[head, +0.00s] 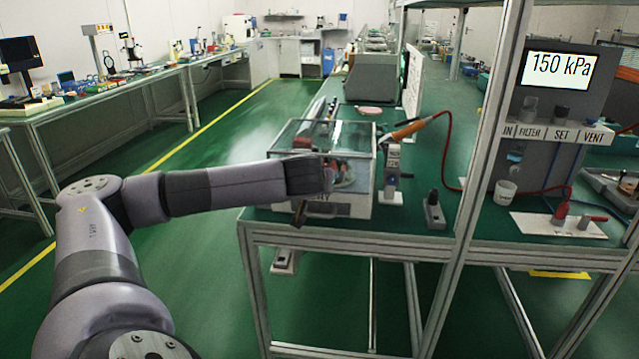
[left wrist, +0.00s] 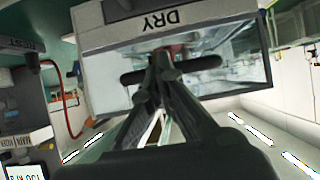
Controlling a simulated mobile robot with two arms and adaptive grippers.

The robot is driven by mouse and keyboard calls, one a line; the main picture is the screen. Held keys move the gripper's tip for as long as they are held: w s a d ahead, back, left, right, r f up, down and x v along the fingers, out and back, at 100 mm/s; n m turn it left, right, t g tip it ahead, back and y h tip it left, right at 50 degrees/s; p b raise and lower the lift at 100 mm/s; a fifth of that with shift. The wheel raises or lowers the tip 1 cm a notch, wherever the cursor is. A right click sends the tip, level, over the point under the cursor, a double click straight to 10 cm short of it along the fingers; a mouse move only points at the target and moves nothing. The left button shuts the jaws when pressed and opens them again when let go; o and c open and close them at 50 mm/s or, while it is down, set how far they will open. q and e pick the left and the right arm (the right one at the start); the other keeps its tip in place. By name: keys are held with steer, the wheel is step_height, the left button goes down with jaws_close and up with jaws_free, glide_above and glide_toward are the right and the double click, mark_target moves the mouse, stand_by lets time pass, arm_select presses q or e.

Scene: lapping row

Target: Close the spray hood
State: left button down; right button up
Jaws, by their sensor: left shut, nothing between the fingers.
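The spray hood, a clear-walled box (head: 352,138) with thin dark edges, stands on the near left corner of the green bench. Its pale base carries dark lettering, which reads DRY upside down in the left wrist view (left wrist: 105,38). My left arm comes in from the left and reaches across the hood's front. My left gripper is shut and empty; its fingers (left wrist: 155,65) point at the clear panel below the lettering in the wrist view. I cannot tell whether they touch it. The arm hides part of the hood's front. My right gripper is not in view.
Right of the hood stand a small post holder (head: 390,195) and an orange-handled tool (head: 405,130) on a red hose. A white cup (head: 504,192) stands nearby. The left aisle is clear.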

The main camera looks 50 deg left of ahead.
arm_select(q)
steer(key=v, duration=1.2)
